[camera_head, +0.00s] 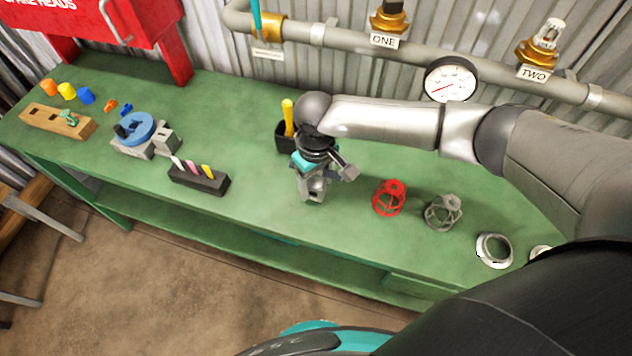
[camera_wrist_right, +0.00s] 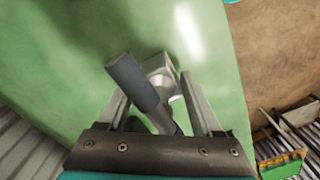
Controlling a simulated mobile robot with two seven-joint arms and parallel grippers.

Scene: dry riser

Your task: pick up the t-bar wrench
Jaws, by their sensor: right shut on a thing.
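The t-bar wrench (camera_wrist_right: 135,82) shows in the right wrist view as a dark grey bar with a stem running down between my fingers. My right gripper (camera_wrist_right: 160,112) is shut on it, close above the green bench. In the head view my right gripper (camera_head: 316,172) is at the middle of the bench, with a grey bar sticking out on its right side. A pale metal block (camera_wrist_right: 160,68) with a round opening sits just beyond the wrench; I cannot tell whether they touch. The gripper hides part of the wrench. My left gripper is not in view.
A black holder with a yellow handle (camera_head: 288,117) stands right behind the gripper. A red cage (camera_head: 389,198), a grey cage (camera_head: 443,212) and a metal ring (camera_head: 494,250) lie to the right. A black marker block (camera_head: 199,180) and a blue-topped vise (camera_head: 138,130) are left.

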